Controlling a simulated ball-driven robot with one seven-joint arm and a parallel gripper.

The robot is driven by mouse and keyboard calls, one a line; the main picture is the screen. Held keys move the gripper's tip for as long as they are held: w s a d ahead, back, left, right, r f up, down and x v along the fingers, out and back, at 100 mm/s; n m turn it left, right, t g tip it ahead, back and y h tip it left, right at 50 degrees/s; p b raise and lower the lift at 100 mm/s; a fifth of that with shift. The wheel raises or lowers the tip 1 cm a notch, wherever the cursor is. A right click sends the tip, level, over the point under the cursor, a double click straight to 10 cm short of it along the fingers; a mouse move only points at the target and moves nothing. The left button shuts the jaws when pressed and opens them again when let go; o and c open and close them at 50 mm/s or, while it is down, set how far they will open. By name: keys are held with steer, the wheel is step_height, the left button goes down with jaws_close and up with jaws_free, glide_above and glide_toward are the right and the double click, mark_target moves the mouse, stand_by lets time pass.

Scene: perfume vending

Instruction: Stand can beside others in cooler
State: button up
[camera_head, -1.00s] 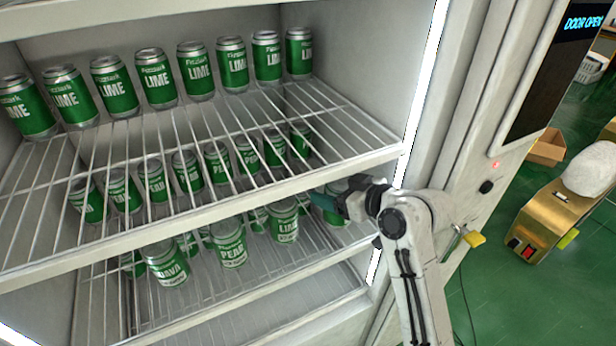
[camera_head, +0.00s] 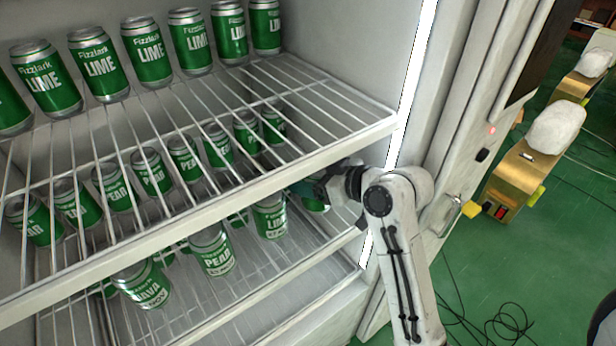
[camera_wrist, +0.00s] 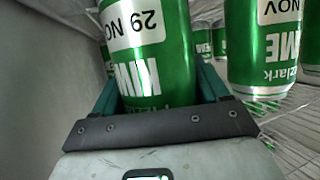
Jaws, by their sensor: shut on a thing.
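My gripper (camera_head: 304,188) reaches under the middle shelf at the right side of the open cooler. It is shut on a green can (camera_wrist: 149,45), which looks upright, with an upside-down label that seems to read KIWI in the wrist view. In the head view that can (camera_head: 315,206) is mostly hidden by the shelf edge and gripper. A LIME can (camera_head: 270,215) stands to its left on the lower shelf, with a visible gap; it also shows in the wrist view (camera_wrist: 261,45). A PEAR can (camera_head: 212,252) and a GUAVA can (camera_head: 142,284) stand further left in the front row.
The middle shelf's front edge (camera_head: 200,212) runs just above my gripper. A row of PEAR cans (camera_head: 153,172) stands below the top wire shelf (camera_head: 330,115), which holds LIME cans. The cooler's right wall (camera_head: 345,65) is close to my arm. More cans stand behind the front row.

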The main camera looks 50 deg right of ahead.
steer(key=shift+w+f, duration=0.1)
steer(key=shift+f, duration=0.1)
steer(key=o, duration=1.3)
steer(key=shift+o, duration=0.2)
steer(key=shift+r, duration=0.25)
steer(key=v, duration=0.7)
steer(key=shift+s, duration=0.3)
